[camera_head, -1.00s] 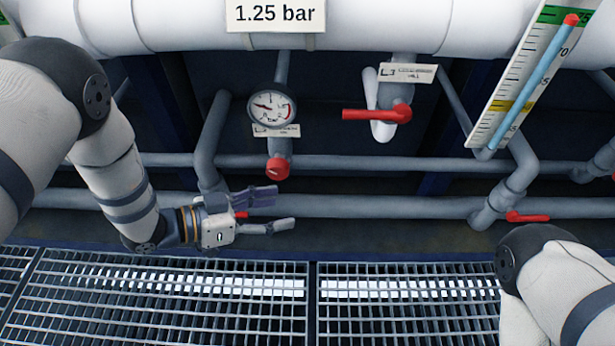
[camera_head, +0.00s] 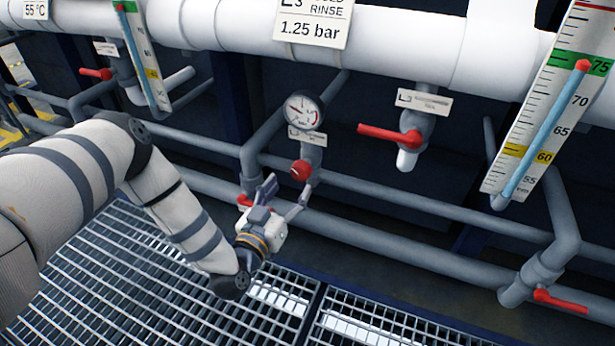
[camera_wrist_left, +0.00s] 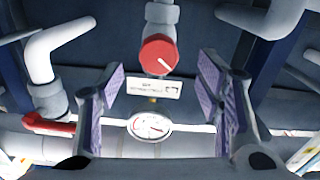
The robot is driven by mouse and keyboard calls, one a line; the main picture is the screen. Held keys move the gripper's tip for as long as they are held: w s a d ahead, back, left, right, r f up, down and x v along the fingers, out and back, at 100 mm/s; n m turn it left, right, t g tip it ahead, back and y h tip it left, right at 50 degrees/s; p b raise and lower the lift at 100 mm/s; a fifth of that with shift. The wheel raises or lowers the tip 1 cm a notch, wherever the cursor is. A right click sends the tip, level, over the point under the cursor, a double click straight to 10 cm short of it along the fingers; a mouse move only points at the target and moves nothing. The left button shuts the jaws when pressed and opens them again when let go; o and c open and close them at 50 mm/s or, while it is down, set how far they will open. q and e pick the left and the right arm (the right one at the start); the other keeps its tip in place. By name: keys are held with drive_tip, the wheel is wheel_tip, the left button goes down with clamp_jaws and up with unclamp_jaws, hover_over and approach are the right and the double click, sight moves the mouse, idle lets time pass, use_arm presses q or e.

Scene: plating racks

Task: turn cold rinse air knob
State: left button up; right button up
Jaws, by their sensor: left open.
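The red round knob (camera_head: 301,170) sits on a grey pipe below a round pressure gauge (camera_head: 304,111) and a small label (camera_head: 307,136). Above them a sign (camera_head: 311,28) reads "RINSE 1.25 bar". My left gripper (camera_head: 286,191) is open, just below the knob, its fingers pointing up toward it. In the left wrist view the knob (camera_wrist_left: 159,55), with a white mark on its face, shows between and beyond the two purple-padded fingers (camera_wrist_left: 161,78). The gauge (camera_wrist_left: 149,125) appears below it there. No finger visibly touches the knob. My right gripper is out of view.
A red lever valve (camera_head: 390,135) is right of the gauge. Another red handle (camera_head: 245,201) is close behind my left gripper. A lower lever (camera_head: 560,301) is at right. Thermometer scales (camera_head: 545,120) flank the pipes. Grating (camera_head: 130,285) covers the floor.

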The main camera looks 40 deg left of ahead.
sight(298, 176)
use_arm(q)
drive_tip(key=b+x, duration=0.1)
drive_tip(key=x, duration=0.5)
drive_tip(key=shift+w+f+b, duration=0.1)
drive_tip(key=shift+w+b, duration=0.25)
drive_tip(key=shift+b, duration=0.05)
drive_tip(key=shift+w, duration=0.25)
drive_tip(key=shift+c, duration=0.5)
drive_tip(key=c, duration=1.1)
